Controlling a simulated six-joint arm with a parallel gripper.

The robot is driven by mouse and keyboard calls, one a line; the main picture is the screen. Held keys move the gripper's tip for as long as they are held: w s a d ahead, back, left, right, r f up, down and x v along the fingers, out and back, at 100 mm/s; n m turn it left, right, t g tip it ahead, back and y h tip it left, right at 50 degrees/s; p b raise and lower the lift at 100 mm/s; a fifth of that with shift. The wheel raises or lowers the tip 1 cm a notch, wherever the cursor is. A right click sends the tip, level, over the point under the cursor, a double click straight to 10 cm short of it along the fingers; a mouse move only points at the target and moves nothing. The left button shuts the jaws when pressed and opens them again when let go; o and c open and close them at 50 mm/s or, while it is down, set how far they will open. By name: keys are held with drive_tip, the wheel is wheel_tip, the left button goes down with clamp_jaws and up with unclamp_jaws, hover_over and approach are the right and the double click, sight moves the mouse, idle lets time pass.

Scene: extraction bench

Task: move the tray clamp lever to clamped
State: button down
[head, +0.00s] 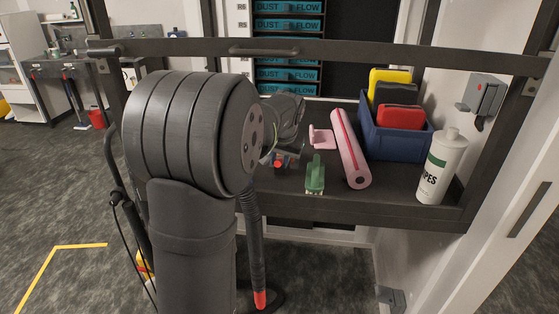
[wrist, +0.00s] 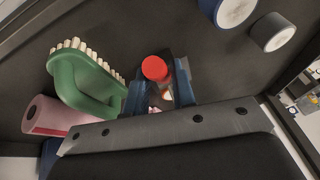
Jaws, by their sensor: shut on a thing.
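The red knob (wrist: 155,68) sits between the two blue fingers of my gripper (wrist: 161,76) in the wrist view, and the jaws are shut on it. It looks like the end of the tray clamp lever, seen nearly end-on. In the head view the red knob (head: 278,163) shows low at my gripper (head: 286,159), just above the dark bench surface. My own arm covers much of the left of that view. The lever's shaft and the clamp's base are mostly hidden by my fingers, so I cannot tell the lever's angle.
A green brush (head: 315,175) lies close right of my gripper. Beyond it are a pink roll (head: 350,150), a pink piece (head: 322,138), a blue bin (head: 395,145) with colored items and a white wipes bottle (head: 441,168). A dark rail (head: 400,53) crosses above the bench.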

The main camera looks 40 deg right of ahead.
drive_tip(key=d+r+g+y, duration=0.1)
drive_tip(key=w+r+g+y, duration=0.1)
drive_tip(key=shift+w+d+r+g+y, duration=0.1)
drive_tip(key=shift+w+d+g+y, duration=0.2)
drive_tip(key=shift+d+g+y, duration=0.1)
drive_tip(key=shift+w+d+r+g+y, duration=0.3)
drive_tip(key=shift+w+g+y, duration=0.05)
drive_tip(key=shift+g+y, duration=0.2)
drive_tip(key=shift+w+d+r+g+y, duration=0.3)
drive_tip(key=shift+g+y, duration=0.25)
drive_tip(key=c, duration=1.2)
unclamp_jaws()
